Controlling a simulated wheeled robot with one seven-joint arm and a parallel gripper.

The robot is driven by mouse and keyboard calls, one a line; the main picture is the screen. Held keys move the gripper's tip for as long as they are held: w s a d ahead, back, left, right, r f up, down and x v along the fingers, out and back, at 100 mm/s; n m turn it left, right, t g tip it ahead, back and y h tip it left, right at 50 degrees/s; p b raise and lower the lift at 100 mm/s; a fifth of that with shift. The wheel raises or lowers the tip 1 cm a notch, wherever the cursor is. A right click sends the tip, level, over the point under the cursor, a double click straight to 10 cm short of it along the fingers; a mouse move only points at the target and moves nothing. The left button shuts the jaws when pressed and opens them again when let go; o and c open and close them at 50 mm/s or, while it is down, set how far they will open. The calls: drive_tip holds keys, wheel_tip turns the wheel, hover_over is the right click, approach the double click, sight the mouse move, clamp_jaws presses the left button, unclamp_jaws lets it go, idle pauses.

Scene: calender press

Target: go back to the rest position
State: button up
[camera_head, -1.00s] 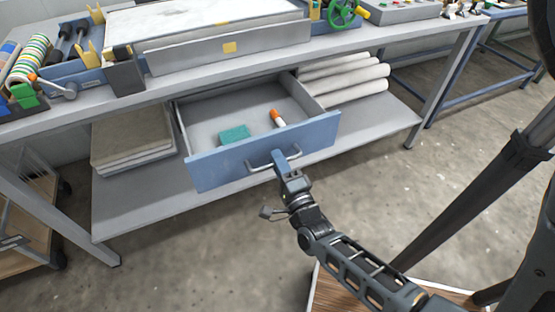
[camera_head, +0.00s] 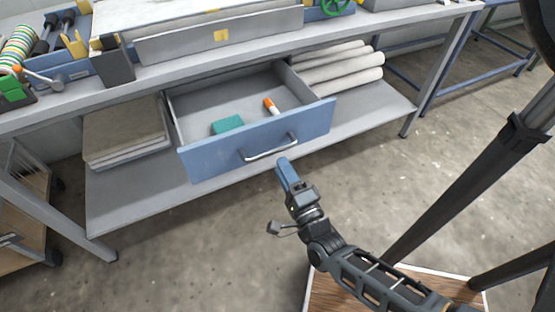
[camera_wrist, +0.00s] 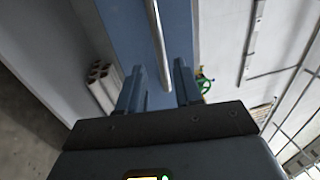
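My gripper (camera_head: 284,166) is in front of the open blue-fronted drawer (camera_head: 215,160), just below and right of its metal handle (camera_head: 270,149). In the wrist view my gripper's two blue fingers (camera_wrist: 157,84) stand apart with a gap between them. The handle (camera_wrist: 158,45) shows beyond the fingertips and is not held. The drawer is pulled out under the workbench. It holds a teal block (camera_head: 228,124) and an orange and white cylinder (camera_head: 271,106).
The workbench (camera_head: 75,94) has a lower shelf (camera_head: 130,202) with flat stacked sheets (camera_head: 124,130) at left and several white rolls (camera_head: 340,68) at right. A green handwheel (camera_head: 335,6) sits on top. The floor before the drawer is clear.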

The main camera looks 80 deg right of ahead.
drive_tip(key=shift+v, duration=0.75)
drive_tip(key=s+a+r+n+t+y, duration=0.1)
drive_tip(key=s+a+r+n+y, duration=0.3)
drive_tip(key=a+r+n+y, duration=0.3)
drive_tip(key=s+a+r+n+y, duration=0.4)
drive_tip(key=a+r+n+y, duration=0.4)
drive_tip(key=a+n, duration=0.5)
drive_tip(key=r+n, duration=0.1)
drive_tip(key=n, duration=0.7)
drive_tip(key=shift+r+t, duration=0.2)
drive_tip(key=shift+t, duration=0.2)
